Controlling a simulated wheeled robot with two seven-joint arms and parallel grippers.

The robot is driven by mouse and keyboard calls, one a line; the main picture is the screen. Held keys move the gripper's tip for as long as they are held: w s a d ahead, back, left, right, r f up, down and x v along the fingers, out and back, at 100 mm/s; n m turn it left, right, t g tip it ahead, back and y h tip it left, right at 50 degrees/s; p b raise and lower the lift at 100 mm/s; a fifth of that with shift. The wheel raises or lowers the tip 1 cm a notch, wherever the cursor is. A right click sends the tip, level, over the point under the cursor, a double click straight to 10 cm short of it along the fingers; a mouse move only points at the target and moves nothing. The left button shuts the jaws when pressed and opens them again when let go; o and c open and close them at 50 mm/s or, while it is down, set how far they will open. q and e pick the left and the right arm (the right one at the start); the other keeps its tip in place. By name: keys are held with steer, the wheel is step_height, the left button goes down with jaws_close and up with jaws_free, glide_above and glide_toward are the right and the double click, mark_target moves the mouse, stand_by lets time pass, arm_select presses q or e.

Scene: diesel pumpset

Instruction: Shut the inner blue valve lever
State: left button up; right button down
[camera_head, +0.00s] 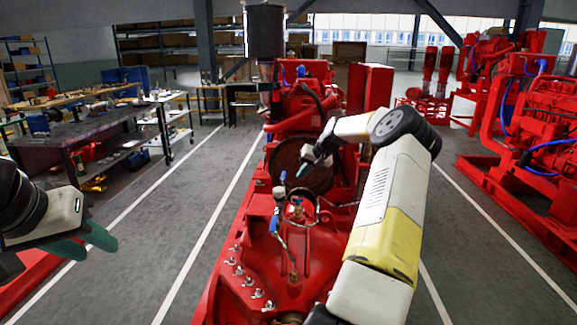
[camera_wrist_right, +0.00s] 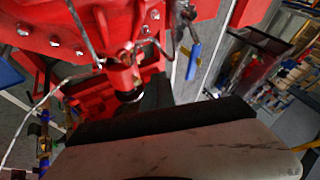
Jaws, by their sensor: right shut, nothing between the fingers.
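Two small blue valve levers show on the red pumpset in the head view. One blue lever (camera_head: 274,223) stands upright at the left of the brass fitting, and another blue lever (camera_head: 283,176) is a little farther back. I cannot tell which is the inner one. A blue lever (camera_wrist_right: 194,61) hangs from piping in the right wrist view. My right gripper (camera_head: 305,170) is shut and empty, to the right of the farther lever and apart from it. My left gripper (camera_head: 103,250) is open and empty at the far left, away from the pumpset.
The pumpset's red casing (camera_head: 228,293) carries several bolts and thin curved pipes around the valves. A dark round wheel (camera_head: 290,160) stands behind them. A workbench (camera_head: 85,125) with tools is at the left. The grey floor (camera_head: 170,205) between is clear.

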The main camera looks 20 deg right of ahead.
mark_target(283, 180)
steer(key=a, duration=0.1)
steer(key=w+a, duration=0.1)
steer(key=a, duration=0.1)
steer(key=shift+w+a+r, duration=0.1)
steer(key=shift+w+a, duration=0.2)
steer(key=shift+w, duration=0.05)
